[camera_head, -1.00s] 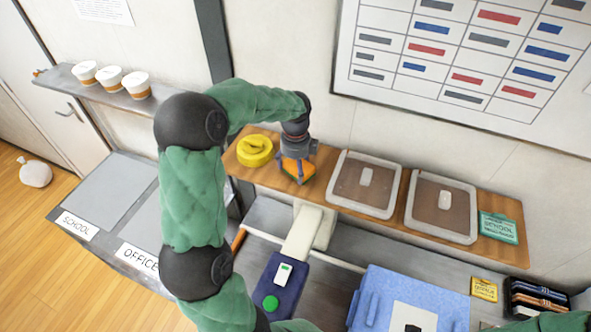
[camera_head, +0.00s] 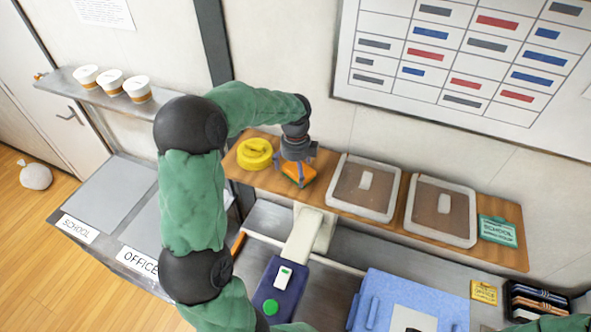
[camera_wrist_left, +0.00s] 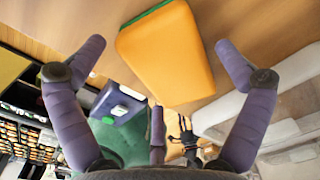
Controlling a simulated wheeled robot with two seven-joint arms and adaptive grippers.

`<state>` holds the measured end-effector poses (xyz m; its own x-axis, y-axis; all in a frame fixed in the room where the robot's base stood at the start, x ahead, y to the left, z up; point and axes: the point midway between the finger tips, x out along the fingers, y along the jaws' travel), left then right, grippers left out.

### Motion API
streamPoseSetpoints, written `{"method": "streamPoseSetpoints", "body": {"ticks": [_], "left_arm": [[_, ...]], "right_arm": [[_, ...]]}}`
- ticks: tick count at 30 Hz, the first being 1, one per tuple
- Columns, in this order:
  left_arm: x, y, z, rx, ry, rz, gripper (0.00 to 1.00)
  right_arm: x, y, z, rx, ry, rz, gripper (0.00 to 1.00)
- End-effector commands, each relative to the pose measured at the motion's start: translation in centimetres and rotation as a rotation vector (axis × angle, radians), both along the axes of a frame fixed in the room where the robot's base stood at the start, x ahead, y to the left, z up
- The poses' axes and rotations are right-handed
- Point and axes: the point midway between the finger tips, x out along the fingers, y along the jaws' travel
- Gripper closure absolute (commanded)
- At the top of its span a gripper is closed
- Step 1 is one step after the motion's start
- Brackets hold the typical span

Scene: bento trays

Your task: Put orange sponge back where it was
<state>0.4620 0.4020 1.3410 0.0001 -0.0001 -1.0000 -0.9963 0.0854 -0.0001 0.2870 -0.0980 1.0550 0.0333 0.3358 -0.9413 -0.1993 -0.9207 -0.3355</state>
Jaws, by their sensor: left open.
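The orange sponge (camera_head: 299,173), with a green layer on one side, lies on the wooden shelf (camera_head: 330,158) between the yellow round item and the first lidded container. My left gripper (camera_head: 296,172) is just above the sponge, pointing down. In the left wrist view the sponge (camera_wrist_left: 165,52) lies ahead of the spread fingers (camera_wrist_left: 160,60), with a gap on each side. The left gripper is open and does not hold it. My right gripper cannot be made out in the head view.
A yellow round item (camera_head: 254,154) stands left of the sponge. Two lidded containers (camera_head: 364,187) (camera_head: 441,209) and a green School sign (camera_head: 497,231) stand to the right.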

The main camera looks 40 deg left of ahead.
Motion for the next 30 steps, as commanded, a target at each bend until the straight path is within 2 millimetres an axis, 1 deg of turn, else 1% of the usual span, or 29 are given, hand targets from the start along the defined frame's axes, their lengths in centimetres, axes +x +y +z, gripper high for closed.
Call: {"method": "streamPoseSetpoints", "body": {"ticks": [1,4,7,12,16,18,22,30], "left_arm": [[0.1,0.0,1.0,0.001,-0.002,0.000,0.00],[0.1,0.0,2.6,0.001,-0.003,0.001,0.00],[0.1,0.0,4.6,0.002,-0.005,0.001,0.00],[0.1,0.0,7.7,0.002,-0.005,0.000,0.00],[0.1,0.0,9.7,0.001,-0.003,-0.001,0.00],[0.1,0.0,10.5,0.001,-0.003,0.000,0.00],[0.0,0.0,11.3,0.000,-0.002,0.000,0.00],[0.0,0.0,11.6,0.000,-0.001,0.000,0.00]], "right_arm": [[0.0,0.0,0.8,0.000,0.000,0.000,0.60],[0.0,0.0,1.9,0.000,0.000,0.000,0.60],[0.0,0.0,2.3,0.000,-0.001,0.000,0.60],[0.0,0.0,2.0,0.000,0.000,0.000,0.60],[0.0,0.0,2.0,0.000,0.000,0.000,0.60],[0.0,0.0,2.0,0.000,0.000,0.000,0.60],[0.0,0.0,2.0,0.000,0.000,0.000,0.60],[0.0,0.0,2.0,0.000,0.000,0.000,0.60]]}}
